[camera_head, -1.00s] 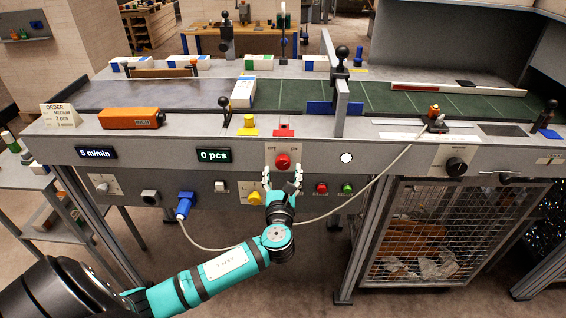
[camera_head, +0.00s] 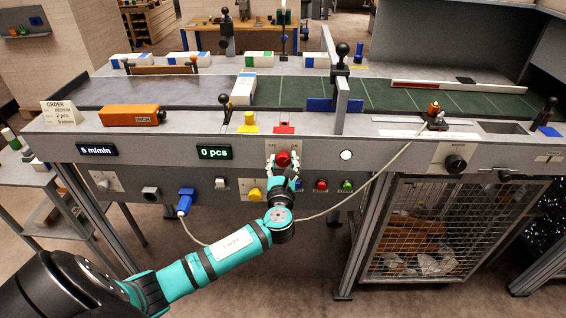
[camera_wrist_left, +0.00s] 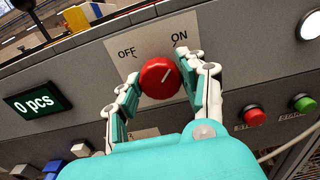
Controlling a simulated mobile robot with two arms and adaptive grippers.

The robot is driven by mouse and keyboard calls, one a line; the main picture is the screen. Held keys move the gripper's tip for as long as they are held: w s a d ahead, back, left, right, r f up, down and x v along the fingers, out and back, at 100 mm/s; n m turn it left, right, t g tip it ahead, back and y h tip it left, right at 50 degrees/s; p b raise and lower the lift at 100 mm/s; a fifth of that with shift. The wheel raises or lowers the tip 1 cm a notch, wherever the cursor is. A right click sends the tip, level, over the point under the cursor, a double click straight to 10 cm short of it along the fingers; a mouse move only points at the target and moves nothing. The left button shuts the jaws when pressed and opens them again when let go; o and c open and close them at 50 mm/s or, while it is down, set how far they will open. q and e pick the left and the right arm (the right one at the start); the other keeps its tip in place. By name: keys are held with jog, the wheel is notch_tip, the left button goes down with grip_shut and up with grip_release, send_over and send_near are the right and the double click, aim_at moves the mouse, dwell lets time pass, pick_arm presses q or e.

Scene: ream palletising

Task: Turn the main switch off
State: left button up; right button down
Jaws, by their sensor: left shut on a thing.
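The main switch is a round red knob (camera_head: 283,159) on a pale plate on the front panel of the conveyor table. In the left wrist view the knob (camera_wrist_left: 160,77) sits between the labels OFF, at left, and ON, at right. Its white mark points up and right, towards ON. My left gripper (camera_head: 283,163) is at the knob, with its fingers on either side; in the wrist view the fingers (camera_wrist_left: 158,88) are closed on it. The lower part of the plate is hidden by the gripper. My right gripper is not in view.
Red (camera_wrist_left: 254,115) and green (camera_wrist_left: 304,103) push buttons are to the right of the knob. A yellow knob (camera_head: 254,194) and a blue plug (camera_head: 185,203) with a cable are to the left. A wire cage (camera_head: 420,235) stands below the table at right.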

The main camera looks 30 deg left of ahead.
pick_arm(q)
jog(key=shift+c, duration=0.7)
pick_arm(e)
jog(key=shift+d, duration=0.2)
pick_arm(q)
jog(key=shift+n, duration=0.3)
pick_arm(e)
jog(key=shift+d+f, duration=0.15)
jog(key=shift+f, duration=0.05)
pick_arm(q)
jog(key=shift+n+b, duration=0.3)
jog(key=n+b, duration=0.3)
jog(key=n, duration=0.3)
jog(key=shift+f+n, duration=0.15)
jog(key=shift+n, duration=0.25)
jog(key=n+b, duration=0.3)
jog(key=n, duration=0.3)
jog(key=shift+n+b, duration=0.75)
jog(key=shift+n, duration=1.05)
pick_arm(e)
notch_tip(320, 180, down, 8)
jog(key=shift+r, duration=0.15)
pick_arm(q)
jog(key=shift+n, duration=0.3)
